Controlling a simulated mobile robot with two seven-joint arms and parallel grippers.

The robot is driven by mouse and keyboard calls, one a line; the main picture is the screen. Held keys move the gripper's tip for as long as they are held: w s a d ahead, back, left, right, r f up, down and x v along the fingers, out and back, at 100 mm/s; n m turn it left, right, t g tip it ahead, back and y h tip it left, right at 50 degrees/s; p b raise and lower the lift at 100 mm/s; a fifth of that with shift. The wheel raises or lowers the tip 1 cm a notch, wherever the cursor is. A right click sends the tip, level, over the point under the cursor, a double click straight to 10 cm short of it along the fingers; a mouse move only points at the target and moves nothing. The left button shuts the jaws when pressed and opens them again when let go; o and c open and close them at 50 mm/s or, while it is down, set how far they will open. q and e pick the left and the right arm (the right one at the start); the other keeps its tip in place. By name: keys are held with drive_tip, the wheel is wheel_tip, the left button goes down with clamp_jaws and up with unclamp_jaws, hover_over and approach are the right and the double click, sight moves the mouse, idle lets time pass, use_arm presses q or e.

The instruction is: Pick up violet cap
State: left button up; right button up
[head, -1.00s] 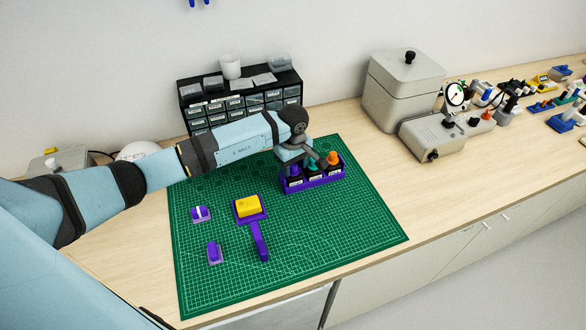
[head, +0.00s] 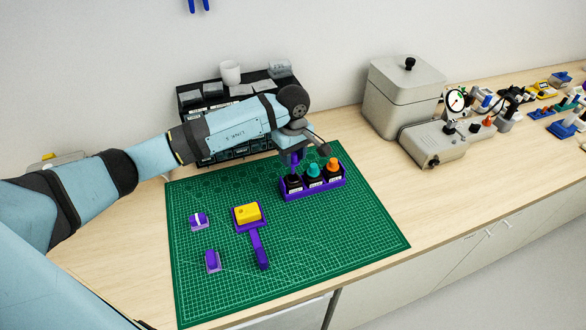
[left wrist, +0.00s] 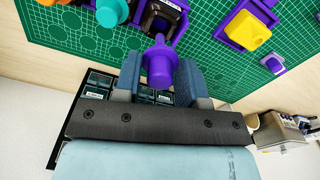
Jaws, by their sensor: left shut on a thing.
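The violet cap (head: 296,157) is held by my left gripper (head: 303,143), above the left bottle of the purple rack (head: 318,190). In the left wrist view the violet cap (left wrist: 159,63) sits between the two blue-grey fingers of the left gripper (left wrist: 158,75), which are shut on it. The left black bottle (head: 293,183) stands in the rack without a cap, and its dark top shows in the left wrist view (left wrist: 162,17). My right gripper is in neither view.
Bottles with a teal cap (head: 314,170) and an orange cap (head: 333,164) stand beside it in the rack. A yellow block on a purple holder (head: 248,213) and two small purple pieces lie on the green mat (head: 340,235). A drawer cabinet (head: 190,105) stands behind the arm.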

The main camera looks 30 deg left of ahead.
use_arm(q)
wheel_tip(320, 180, up, 13)
drive_tip(key=b, duration=0.2)
wheel_tip(320, 180, up, 8)
drive_tip(key=f+p, duration=0.1)
drive_tip(key=p, duration=0.1)
hover_over(293, 154)
drive_tip(key=shift+r, duration=0.45)
idle(0.9)
drive_tip(key=shift+p, duration=0.3)
drive_tip(key=shift+r+p, duration=0.65)
drive_tip(key=shift+r, duration=1.35)
